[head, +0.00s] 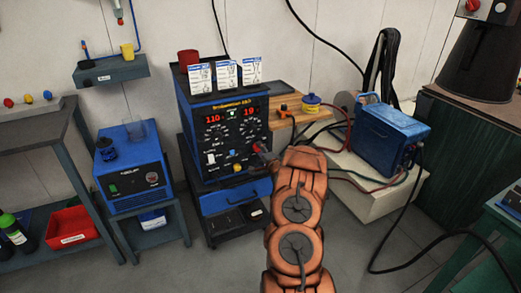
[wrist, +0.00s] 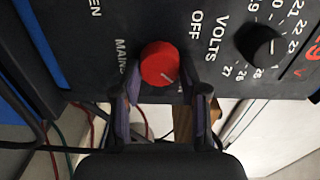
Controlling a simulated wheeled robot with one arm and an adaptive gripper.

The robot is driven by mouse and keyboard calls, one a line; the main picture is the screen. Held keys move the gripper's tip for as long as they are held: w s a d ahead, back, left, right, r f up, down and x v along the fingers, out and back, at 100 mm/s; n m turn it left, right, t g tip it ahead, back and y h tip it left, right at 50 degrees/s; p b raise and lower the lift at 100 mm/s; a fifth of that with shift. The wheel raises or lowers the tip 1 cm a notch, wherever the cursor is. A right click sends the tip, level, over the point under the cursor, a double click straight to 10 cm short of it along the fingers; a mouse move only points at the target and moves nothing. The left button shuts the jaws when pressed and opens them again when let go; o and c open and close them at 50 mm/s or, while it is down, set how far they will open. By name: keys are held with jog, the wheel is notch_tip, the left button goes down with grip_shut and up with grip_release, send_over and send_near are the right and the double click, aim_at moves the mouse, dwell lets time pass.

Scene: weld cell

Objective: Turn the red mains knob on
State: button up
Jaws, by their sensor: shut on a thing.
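The red mains knob (wrist: 160,63) sits on the dark front panel of the welding machine (wrist: 105,70), with MAINS lettered to its left and OFF to its upper right in the wrist view. Its white mark points to the lower right, not toward OFF. My gripper (wrist: 160,80) is shut on the knob, one finger on each side. Lettering beside the right finger is partly covered. In the head view the machine (head: 205,148) shows lit red displays, and my gripper (head: 266,156) reaches the right lower part of its panel.
A black VOLTS dial (wrist: 262,45) is to the right of the knob in the wrist view. In the head view, a blue unit (head: 395,135) with cables stands to the right, and a smaller blue box (head: 130,180) to the left. Bare floor (head: 345,240) lies in front.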

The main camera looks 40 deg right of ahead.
jog(key=shift+m, duration=0.6)
jog(key=o, duration=1.1)
jog(key=shift+v, duration=6)
jog(key=shift+w, duration=0.1)
